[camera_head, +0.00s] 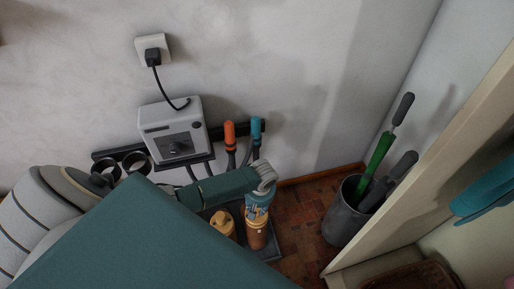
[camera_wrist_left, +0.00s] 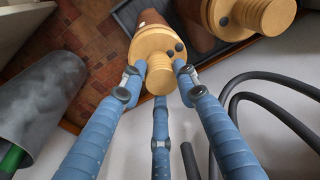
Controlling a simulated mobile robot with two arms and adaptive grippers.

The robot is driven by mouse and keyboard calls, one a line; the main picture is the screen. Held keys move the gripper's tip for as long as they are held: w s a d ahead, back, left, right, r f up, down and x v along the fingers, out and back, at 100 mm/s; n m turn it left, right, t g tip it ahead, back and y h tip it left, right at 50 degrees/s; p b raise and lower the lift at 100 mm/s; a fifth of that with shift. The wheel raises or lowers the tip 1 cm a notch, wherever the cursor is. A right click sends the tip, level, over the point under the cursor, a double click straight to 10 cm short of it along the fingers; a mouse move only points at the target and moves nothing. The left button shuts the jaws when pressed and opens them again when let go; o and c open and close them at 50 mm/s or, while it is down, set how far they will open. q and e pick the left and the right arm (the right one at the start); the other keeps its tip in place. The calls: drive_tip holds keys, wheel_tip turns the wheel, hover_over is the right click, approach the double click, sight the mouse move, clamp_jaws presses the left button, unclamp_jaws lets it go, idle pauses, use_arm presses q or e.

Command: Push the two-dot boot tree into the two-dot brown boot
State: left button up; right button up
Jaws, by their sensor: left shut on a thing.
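The two-dot boot tree (camera_wrist_left: 148,47) is a pale wooden plug with a ridged knob and two dark dots on its top, seen in the left wrist view. My left gripper (camera_wrist_left: 158,78) has its blue fingers closed around the knob. It also shows in the head view (camera_head: 258,196), above the tray. The brown boot (camera_head: 257,241) stands upright below the gripper, with the tree at its mouth. Its brown side shows behind the tree in the left wrist view (camera_wrist_left: 151,17). How deep the tree sits is hard to tell. The boot's dots are hidden. My right gripper is not in view.
A second wooden tree (camera_head: 222,221) stands close on the left, in another brown boot (camera_wrist_left: 190,15). Both boots stand on a dark tray (camera_head: 268,252). A grey bin (camera_head: 340,222) with long-handled tools stands right. A wall unit (camera_head: 173,128) and hoses are behind.

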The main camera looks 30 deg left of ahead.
use_arm(q)
drive_tip(key=o, duration=1.3)
drive_tip(key=shift+f, duration=0.1)
drive_tip(key=shift+s+d+r, duration=0.1)
drive_tip(key=shift+d+r, duration=0.1)
drive_tip(key=shift+r, duration=1.8)
drive_tip(key=shift+s+d+r, duration=0.1)
drive_tip(key=shift+d+r, duration=0.05)
drive_tip(key=shift+r, duration=1.85)
drive_tip(key=f, duration=0.8)
drive_tip(key=shift+w+a, duration=0.2)
drive_tip(key=shift+a, duration=0.15)
drive_tip(key=shift+r, duration=0.1)
